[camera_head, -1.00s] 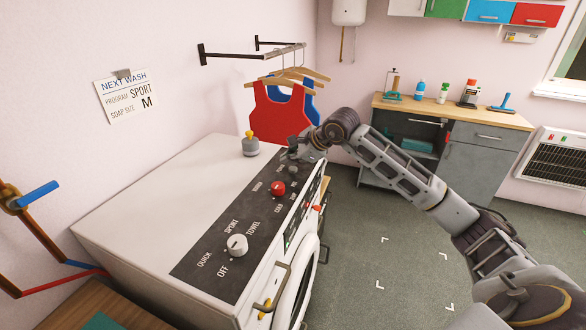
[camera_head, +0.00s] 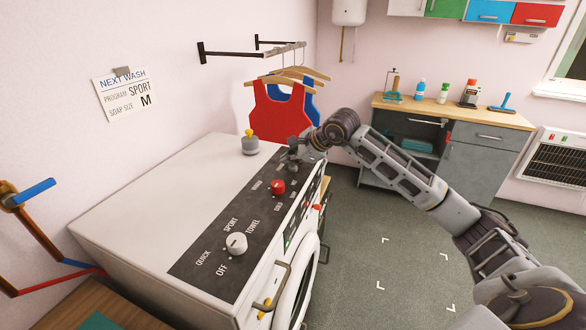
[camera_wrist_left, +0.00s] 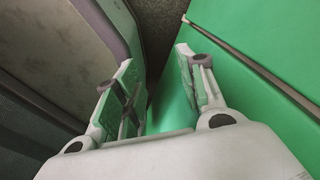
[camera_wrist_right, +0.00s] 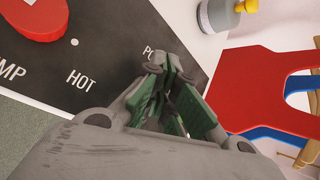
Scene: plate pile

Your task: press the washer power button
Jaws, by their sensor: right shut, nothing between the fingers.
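The washer (camera_head: 150,205) is a white machine with a dark control panel (camera_head: 205,255) along its top edge. My right gripper (camera_head: 292,158) is at the panel's far end, and its fingers are shut with nothing between them. In the right wrist view its fingertips (camera_wrist_right: 168,75) are over the panel beside a label that starts with "PO"; they hide the rest. The power button itself does not show, and I cannot tell whether the fingertips touch anything. My left gripper (camera_wrist_left: 153,68) is open and empty in the left wrist view, close to a green surface (camera_wrist_left: 245,90).
The panel has a white program knob (camera_head: 236,244) and a red knob (camera_head: 278,187). A grey container with a yellow top (camera_head: 250,143) stands on the washer. Red and blue tops (camera_head: 275,112) hang behind. Open floor (camera_head: 400,255) lies to the right.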

